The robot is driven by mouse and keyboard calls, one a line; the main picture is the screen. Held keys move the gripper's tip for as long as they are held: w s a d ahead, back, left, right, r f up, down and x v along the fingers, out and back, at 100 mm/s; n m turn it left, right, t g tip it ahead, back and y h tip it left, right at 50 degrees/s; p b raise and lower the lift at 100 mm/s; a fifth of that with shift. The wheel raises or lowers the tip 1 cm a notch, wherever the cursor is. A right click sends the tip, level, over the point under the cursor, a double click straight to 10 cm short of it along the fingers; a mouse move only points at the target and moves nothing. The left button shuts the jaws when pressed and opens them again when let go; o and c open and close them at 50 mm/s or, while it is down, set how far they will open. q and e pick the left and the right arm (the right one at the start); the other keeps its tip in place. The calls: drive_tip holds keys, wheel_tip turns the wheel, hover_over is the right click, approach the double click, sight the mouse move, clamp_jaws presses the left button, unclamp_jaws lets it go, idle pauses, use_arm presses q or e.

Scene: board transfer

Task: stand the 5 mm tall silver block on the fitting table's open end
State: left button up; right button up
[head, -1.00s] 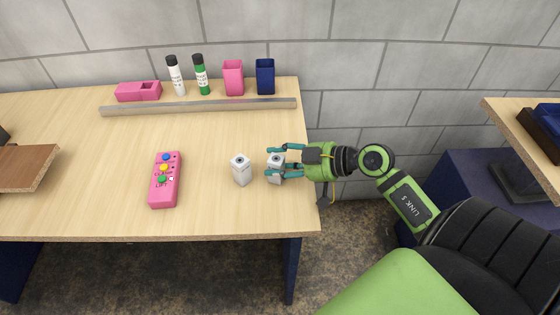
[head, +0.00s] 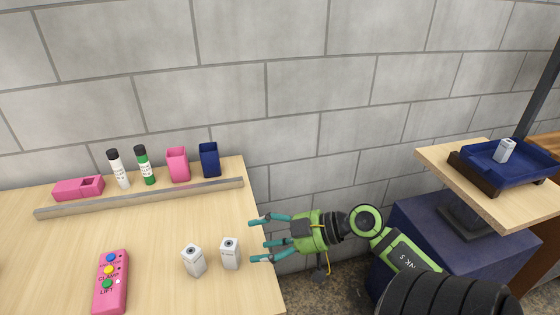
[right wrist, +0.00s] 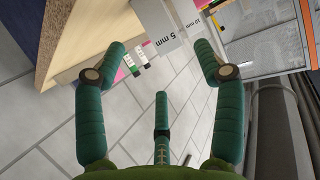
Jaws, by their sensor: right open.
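The 5 mm silver block (head: 230,253) stands upright near the right end of the wooden table (head: 150,232). Its "5 mm" label reads in the right wrist view (right wrist: 173,37). A second silver block (head: 194,260) stands upright just left of it, apart; a label reading 10 mm shows in the right wrist view (right wrist: 208,20). My right gripper (head: 257,241) is open and empty, just beyond the table's right edge. Its fingers point left at the 5 mm block without touching it. My left gripper is out of view. I cannot tell which table is the fitting table.
A metal bar (head: 140,198) lies behind the blocks, with pink and navy cups and two marker bottles further back. A pink button box (head: 111,283) lies front left. At right, a blue tray (head: 480,156) holds another silver block (head: 505,150). A gap separates the tables.

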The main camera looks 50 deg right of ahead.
drive_tip(key=shift+v, duration=2.15)
